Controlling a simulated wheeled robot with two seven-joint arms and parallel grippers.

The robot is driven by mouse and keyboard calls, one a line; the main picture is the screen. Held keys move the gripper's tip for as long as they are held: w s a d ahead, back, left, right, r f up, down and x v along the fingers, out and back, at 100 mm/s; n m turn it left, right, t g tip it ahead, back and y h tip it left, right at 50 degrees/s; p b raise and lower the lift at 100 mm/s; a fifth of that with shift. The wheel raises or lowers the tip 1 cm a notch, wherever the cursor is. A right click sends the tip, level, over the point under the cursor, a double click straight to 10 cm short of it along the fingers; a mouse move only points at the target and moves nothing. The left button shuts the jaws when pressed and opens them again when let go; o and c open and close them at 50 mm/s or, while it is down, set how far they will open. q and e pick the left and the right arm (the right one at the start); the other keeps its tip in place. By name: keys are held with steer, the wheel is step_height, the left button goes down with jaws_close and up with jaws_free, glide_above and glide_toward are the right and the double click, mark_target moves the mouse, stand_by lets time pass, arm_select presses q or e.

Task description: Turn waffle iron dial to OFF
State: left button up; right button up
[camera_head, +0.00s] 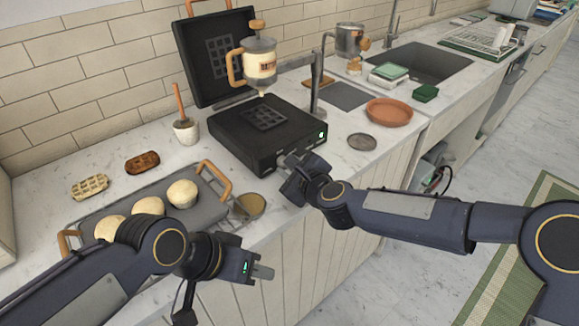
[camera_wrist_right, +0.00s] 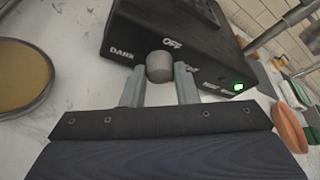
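The black waffle iron (camera_head: 262,135) stands on the counter with its lid (camera_head: 215,60) raised. In the right wrist view its front panel (camera_wrist_right: 185,25) shows OFF above the grey dial (camera_wrist_right: 160,67), DARK to the left and a green light to the right. The dial's pointer mark is not clear. My right gripper (camera_wrist_right: 160,80) has a finger on each side of the dial, with narrow gaps seeming to show. In the head view the right gripper (camera_head: 287,168) hides the dial. My left gripper (camera_head: 264,271) is empty in front of the counter; its finger gap is hidden.
A tray (camera_head: 200,215) with several round pale items lies front left. A round tan-filled dish (camera_head: 248,206) is beside it. A small round lid (camera_head: 362,142) and a terracotta dish (camera_head: 389,112) are to the right.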

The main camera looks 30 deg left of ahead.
steer(key=o, duration=0.4)
steer(key=shift+b+v, duration=0.6)
steer(key=shift+v, duration=3.3)
